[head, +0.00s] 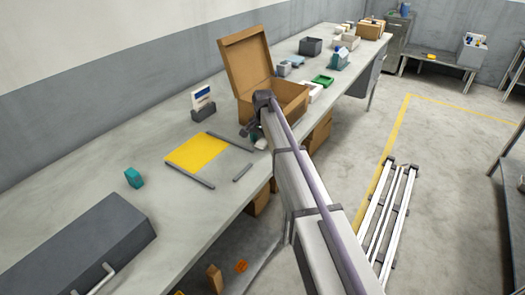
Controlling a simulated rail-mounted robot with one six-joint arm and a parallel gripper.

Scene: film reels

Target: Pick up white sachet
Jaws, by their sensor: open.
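My gripper (251,131) is at the near left side of the open brown cardboard box (293,98), low over the long grey table (130,135). It is small and dark here, and its fingertips are hard to make out. A small pale patch (261,144) shows just below and right of the gripper. It may be the white sachet, but it is too small to tell. My arm hides part of the table edge and of the box.
A yellow square (197,152) with grey bars around it lies left of the gripper. A white card stands in a dark holder (203,112) behind it. A teal block (134,178) and a large grey case (85,245) are nearer. Trays and bins, including a green tray (323,80), stand beyond the box.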

